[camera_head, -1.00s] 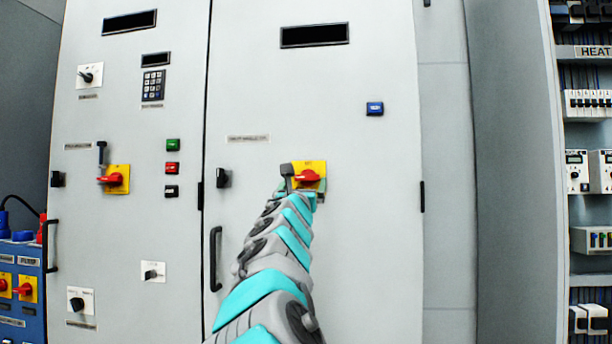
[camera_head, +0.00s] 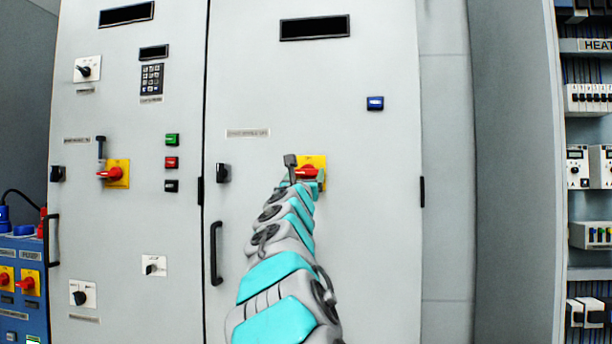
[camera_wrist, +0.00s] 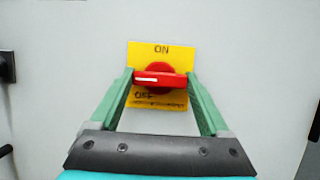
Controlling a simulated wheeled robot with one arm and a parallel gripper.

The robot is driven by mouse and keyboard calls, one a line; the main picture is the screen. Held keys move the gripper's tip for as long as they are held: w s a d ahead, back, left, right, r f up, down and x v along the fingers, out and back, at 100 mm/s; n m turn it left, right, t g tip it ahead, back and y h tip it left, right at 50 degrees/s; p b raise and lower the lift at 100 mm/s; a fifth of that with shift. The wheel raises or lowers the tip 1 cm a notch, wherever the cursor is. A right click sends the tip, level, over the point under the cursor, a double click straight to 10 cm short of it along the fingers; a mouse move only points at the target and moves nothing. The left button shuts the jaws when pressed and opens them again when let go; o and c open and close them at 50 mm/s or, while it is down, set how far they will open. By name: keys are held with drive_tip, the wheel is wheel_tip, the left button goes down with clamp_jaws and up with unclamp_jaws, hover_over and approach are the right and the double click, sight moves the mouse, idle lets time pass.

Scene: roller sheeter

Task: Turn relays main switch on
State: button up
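The main switch is a red rotary knob (camera_wrist: 160,79) on a yellow plate (camera_wrist: 160,50) with ON at the top and OFF lower down. The knob's bar lies level, and its white mark is on the left half. In the head view the knob (camera_head: 306,172) is on the right cabinet door, partly covered by my arm. My gripper (camera_wrist: 160,75) has its two green fingers apart, one at each end of the bar. I cannot tell whether the fingertips touch the knob. The label on the door above (camera_head: 248,133) is too blurred to read.
A similar red switch on a yellow plate (camera_head: 117,174) is on the left door. A black rotary switch (camera_head: 223,173) and a black door handle (camera_head: 215,253) are left of my arm. A blue button (camera_head: 375,103) is up to the right. The door around the switch is flat and clear.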

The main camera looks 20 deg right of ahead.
drive_tip(key=c, duration=0.8)
drive_tip(key=shift+r+m+h+p, duration=0.1)
drive_tip(key=shift+m+h+p, duration=0.25)
drive_tip(key=shift+m, duration=0.25)
drive_tip(key=m+g+p, duration=0.1)
drive_tip(key=m, duration=0.1)
drive_tip(key=m+h+p, duration=0.1)
drive_tip(key=m, duration=0.1)
drive_tip(key=shift+w+a+g, duration=0.1)
drive_tip(key=shift+w+g, duration=0.05)
drive_tip(key=shift+g, duration=0.25)
drive_tip(key=m+g+h+p, duration=0.1)
drive_tip(key=m, duration=0.2)
drive_tip(key=m+g+h+p, duration=0.1)
drive_tip(key=m, duration=0.2)
drive_tip(key=shift+a+r+m+g+p, duration=0.1)
drive_tip(key=shift+r+m+g+p, duration=0.05)
drive_tip(key=shift+m+g+p, duration=0.2)
drive_tip(key=m+g+p, duration=0.1)
drive_tip(key=m, duration=0.2)
drive_tip(key=m+g+p, duration=0.1)
drive_tip(key=m+g, duration=0.1)
drive_tip(key=m, duration=0.1)
drive_tip(key=shift+m+g+y+p, duration=0.55)
drive_tip(key=shift+m+y+p, duration=0.15)
drive_tip(key=shift+m, duration=1.45)
